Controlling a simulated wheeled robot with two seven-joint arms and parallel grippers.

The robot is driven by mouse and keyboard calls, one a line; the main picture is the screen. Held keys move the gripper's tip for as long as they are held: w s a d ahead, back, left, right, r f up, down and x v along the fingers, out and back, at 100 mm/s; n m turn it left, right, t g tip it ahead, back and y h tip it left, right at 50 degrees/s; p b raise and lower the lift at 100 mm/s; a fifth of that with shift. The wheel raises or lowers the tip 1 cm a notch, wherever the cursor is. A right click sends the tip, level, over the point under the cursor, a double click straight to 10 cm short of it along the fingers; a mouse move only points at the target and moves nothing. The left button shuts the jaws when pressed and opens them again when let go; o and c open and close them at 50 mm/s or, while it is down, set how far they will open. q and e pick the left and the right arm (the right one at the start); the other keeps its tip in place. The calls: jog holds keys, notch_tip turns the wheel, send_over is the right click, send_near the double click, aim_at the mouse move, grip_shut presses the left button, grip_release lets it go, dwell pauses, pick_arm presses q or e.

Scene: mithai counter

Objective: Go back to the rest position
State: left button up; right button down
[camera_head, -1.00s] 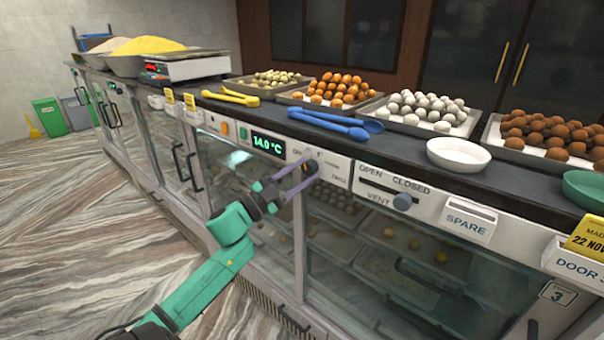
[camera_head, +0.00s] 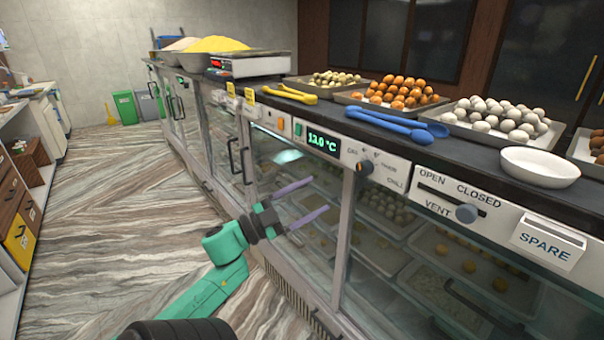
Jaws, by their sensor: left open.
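My left gripper (camera_head: 308,202) is in front of the glass of the display counter, its two purple-grey fingers spread apart with nothing between them. Its green arm comes in from the bottom of the view. The gripper is below and left of the dark rotary knob (camera_head: 364,167) and appears apart from it. The temperature display (camera_head: 323,142) beside the knob reads 13.0 °C. My right gripper is not in view.
The glass-fronted counter (camera_head: 400,275) runs along the right, with a vent slider (camera_head: 466,213) and door handles. Trays of sweets, blue tongs (camera_head: 397,125) and a white bowl (camera_head: 540,166) stand on top. The striped floor (camera_head: 110,220) is open at left; shelving (camera_head: 22,190) stands beyond it.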

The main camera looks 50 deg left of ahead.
pick_arm(q)
jog(key=shift+v, duration=1.15)
